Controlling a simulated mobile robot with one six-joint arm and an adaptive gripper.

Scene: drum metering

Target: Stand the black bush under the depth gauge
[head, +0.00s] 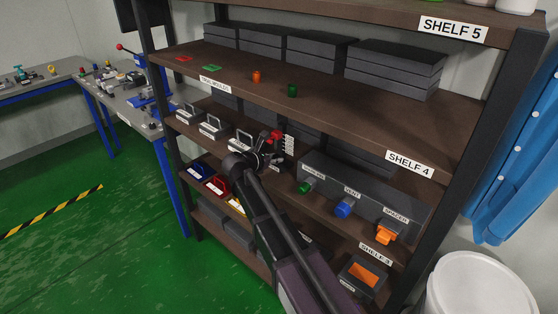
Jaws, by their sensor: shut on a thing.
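My gripper (268,151) is at the middle shelf, in front of the row of small grey stands. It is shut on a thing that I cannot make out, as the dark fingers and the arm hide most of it. A small red part (276,135) shows right at the fingers; I cannot tell what it belongs to. I cannot pick out the black bush for certain. No depth gauge can be clearly identified at this distance.
Small grey stands (213,127) line the shelf left of my gripper. A grey box (365,190) with green, blue and orange outlets is to the right. The board of Shelf 4 (340,115) is above. Red and blue bins (215,185) sit below. A workbench (110,90) stands at left.

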